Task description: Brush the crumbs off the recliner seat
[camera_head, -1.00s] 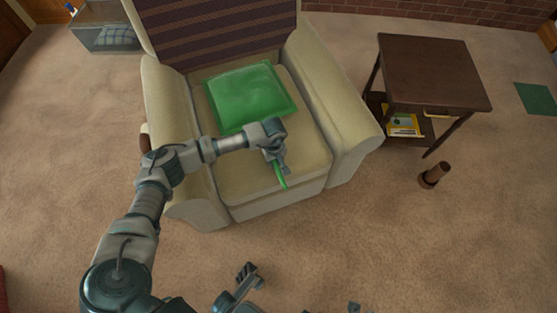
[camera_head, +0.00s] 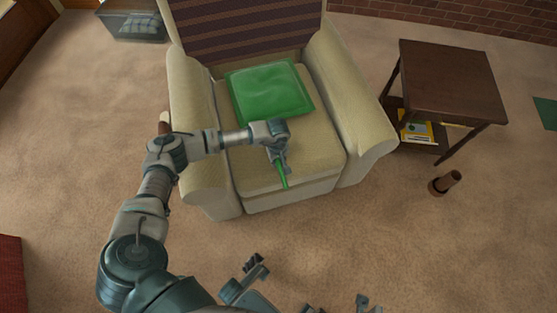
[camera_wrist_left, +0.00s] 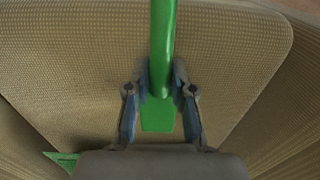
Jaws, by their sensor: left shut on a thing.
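The cream recliner has a seat (camera_head: 242,165) in the middle of the head view, with a green cushion (camera_head: 268,93) lying at its back. My left gripper (camera_head: 281,163) is over the front part of the seat, shut on a slim green tool (camera_head: 284,180). In the left wrist view the green tool (camera_wrist_left: 162,40) runs between the two fingers of the left gripper (camera_wrist_left: 160,88), above the woven seat (camera_wrist_left: 80,70). Its flat lower part shows between the fingers. I cannot make out any crumbs.
Padded armrests (camera_head: 203,150) flank the seat. A dark side table (camera_head: 448,80) stands to the right, with a yellow item (camera_head: 416,128) on its lower shelf. A brown cylindrical object (camera_head: 445,183) is on the carpet. The carpet before the recliner is clear.

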